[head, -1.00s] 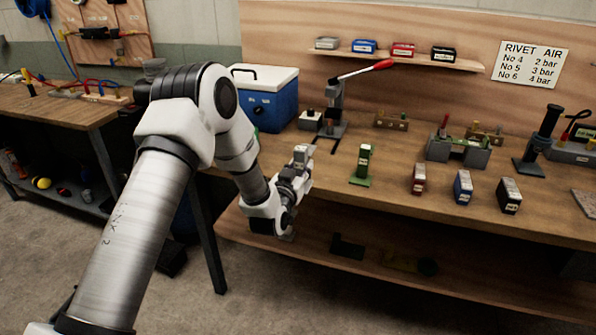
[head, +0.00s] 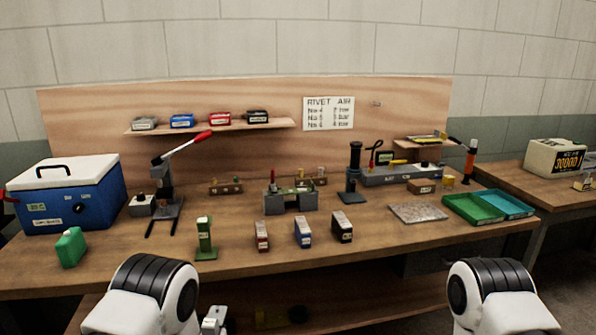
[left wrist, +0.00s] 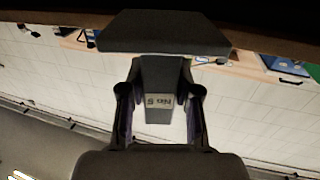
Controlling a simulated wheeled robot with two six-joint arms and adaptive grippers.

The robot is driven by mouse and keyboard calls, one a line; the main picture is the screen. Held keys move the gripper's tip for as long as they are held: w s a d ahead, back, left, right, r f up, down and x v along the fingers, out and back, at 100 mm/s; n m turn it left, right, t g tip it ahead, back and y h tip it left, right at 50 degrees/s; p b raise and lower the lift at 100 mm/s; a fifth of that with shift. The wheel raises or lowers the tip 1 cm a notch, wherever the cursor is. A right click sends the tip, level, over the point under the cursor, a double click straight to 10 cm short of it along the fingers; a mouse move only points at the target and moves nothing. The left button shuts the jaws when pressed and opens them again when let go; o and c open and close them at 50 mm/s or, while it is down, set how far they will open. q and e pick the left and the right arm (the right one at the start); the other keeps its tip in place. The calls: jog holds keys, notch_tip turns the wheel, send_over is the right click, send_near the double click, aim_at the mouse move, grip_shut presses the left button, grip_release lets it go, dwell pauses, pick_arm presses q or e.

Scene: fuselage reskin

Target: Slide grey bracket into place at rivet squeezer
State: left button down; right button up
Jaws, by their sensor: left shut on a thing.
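In the left wrist view my left gripper (left wrist: 158,98) is shut on the grey bracket (left wrist: 160,82), a dark grey block with a "No 5" label, upside down in this picture. A wide dark slab beyond it hides part of the background; I cannot tell whether it belongs to the bracket. In the head view only a small light grey part by my left arm shows at the bottom edge. A lever press with a red handle (head: 168,185) and a dark upright tool (head: 352,172) stand on the bench; neither is labelled as the rivet squeezer. My right gripper is out of view.
A red block (head: 261,237), blue block (head: 303,233) and black block (head: 342,227) stand near the bench front, beside a green stand (head: 205,238). A blue cooler (head: 75,205) and green can (head: 71,248) are left; trays (head: 472,208) are right. Bare wood lies along the front.

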aim_at(207, 330)
pick_arm(q)
jog(key=shift+y, duration=0.3)
jog(key=s+r, duration=0.5)
jog(key=shift+s, duration=0.1)
jog(key=shift+a, duration=0.1)
